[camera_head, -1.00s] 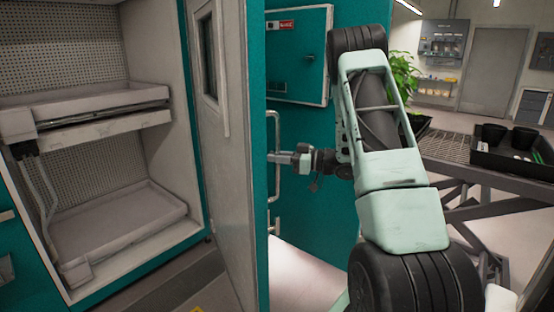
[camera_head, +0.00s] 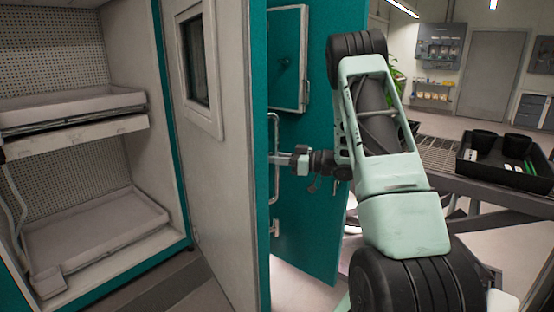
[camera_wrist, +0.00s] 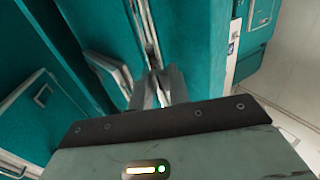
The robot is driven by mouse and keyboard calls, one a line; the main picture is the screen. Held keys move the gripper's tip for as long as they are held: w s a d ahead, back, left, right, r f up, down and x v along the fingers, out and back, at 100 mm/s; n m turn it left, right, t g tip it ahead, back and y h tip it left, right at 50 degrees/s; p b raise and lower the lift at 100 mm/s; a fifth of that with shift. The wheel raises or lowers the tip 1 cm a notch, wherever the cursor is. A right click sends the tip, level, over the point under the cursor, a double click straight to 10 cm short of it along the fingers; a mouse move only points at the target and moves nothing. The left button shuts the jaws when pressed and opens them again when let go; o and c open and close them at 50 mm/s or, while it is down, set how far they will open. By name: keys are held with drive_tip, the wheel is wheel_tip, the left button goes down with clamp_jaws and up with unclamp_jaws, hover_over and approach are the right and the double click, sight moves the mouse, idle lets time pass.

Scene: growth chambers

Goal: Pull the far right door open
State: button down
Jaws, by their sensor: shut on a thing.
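The far right door shows its teal outer face (camera_head: 312,190) just right of a nearer open door in the head view. It carries a small raised hatch and a pale vertical bar handle (camera_head: 274,132). My gripper (camera_head: 284,158) is shut on this handle at about mid-height, reaching it from the right. In the wrist view my gripper's fingertips (camera_wrist: 158,90) are close together at the handle, against teal surfaces. The exact contact is small and partly hidden by the fingers. The door's left part is hidden behind the nearer door.
The nearer door (camera_head: 212,170) stands open with its white windowed face toward me, beside a chamber with two pale trays (camera_head: 100,235). A metal bench (camera_head: 440,155) holding a black tray (camera_head: 500,172) stands right of my arm. Pale floor shows below the teal door.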

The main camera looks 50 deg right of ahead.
drive_tip(key=shift+w+r, duration=0.1)
drive_tip(key=shift+r, duration=0.05)
drive_tip(key=c, duration=1.4)
unclamp_jaws()
drive_tip(key=b+v, duration=0.4)
drive_tip(key=v, duration=1.3)
drive_tip(key=shift+d, duration=0.15)
